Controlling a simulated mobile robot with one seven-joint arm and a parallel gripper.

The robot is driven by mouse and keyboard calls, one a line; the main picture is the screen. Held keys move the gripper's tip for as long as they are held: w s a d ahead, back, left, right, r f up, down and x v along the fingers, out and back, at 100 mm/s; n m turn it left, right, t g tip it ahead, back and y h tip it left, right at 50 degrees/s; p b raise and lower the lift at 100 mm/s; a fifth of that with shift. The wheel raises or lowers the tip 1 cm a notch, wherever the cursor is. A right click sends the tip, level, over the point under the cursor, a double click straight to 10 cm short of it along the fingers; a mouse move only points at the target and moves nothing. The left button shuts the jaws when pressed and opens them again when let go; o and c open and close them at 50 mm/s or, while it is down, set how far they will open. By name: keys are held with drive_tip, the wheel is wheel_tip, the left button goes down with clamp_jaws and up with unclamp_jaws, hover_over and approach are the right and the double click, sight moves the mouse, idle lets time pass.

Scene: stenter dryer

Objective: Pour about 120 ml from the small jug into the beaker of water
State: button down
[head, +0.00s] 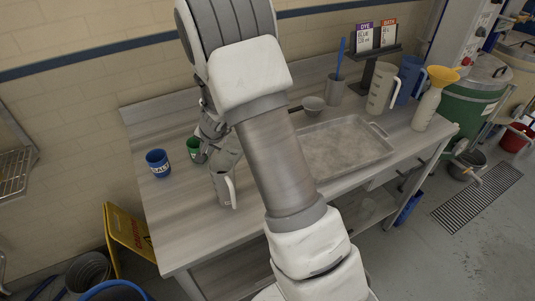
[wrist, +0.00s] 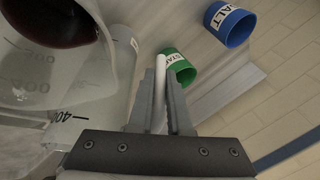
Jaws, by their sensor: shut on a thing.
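My gripper (head: 207,130) is shut on the pale handle (wrist: 160,75) of the small jug. The jug (wrist: 45,70) is translucent, with printed volume marks, and holds dark red liquid at the upper left of the wrist view. In the head view the jug (head: 228,149) is partly hidden by my arm. The beaker (head: 219,187) is clear with a pale handle and stands on the table just below the jug. Its marked wall also shows in the wrist view (wrist: 115,95). No stream of liquid is visible. The beaker's water level cannot be made out.
A green cup (head: 193,147) and a blue SALT cup (head: 157,163) stand left of the jug. A metal tray (head: 387,152) lies to the right. The table's front left is clear.

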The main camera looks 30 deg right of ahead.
drive_tip(key=shift+w+a+h+p, duration=0.2)
drive_tip(key=shift+a+h+p, duration=0.25)
drive_tip(key=shift+p, duration=1.65)
drive_tip(key=p, duration=0.1)
drive_tip(key=g+p, duration=0.1)
drive_tip(key=shift+a+f+h+p, duration=0.1)
drive_tip(key=shift+f+h+p, duration=0.15)
drive_tip(key=shift+h+p, duration=0.1)
drive_tip(key=shift+w+a+f+b, duration=0.15)
drive_tip(key=shift+f+b, duration=0.2)
drive_tip(key=shift+f, duration=0.25)
drive_tip(key=shift+n+h, duration=0.3)
drive_tip(key=shift+w+a+g+h, duration=0.1)
drive_tip(key=shift+a+g+h, duration=0.05)
drive_tip(key=shift+g+h, duration=0.15)
drive_tip(key=shift+w+a+f+g+h, duration=0.2)
drive_tip(key=shift+f+g+h, duration=0.1)
drive_tip(key=shift+f+h, duration=0.35)
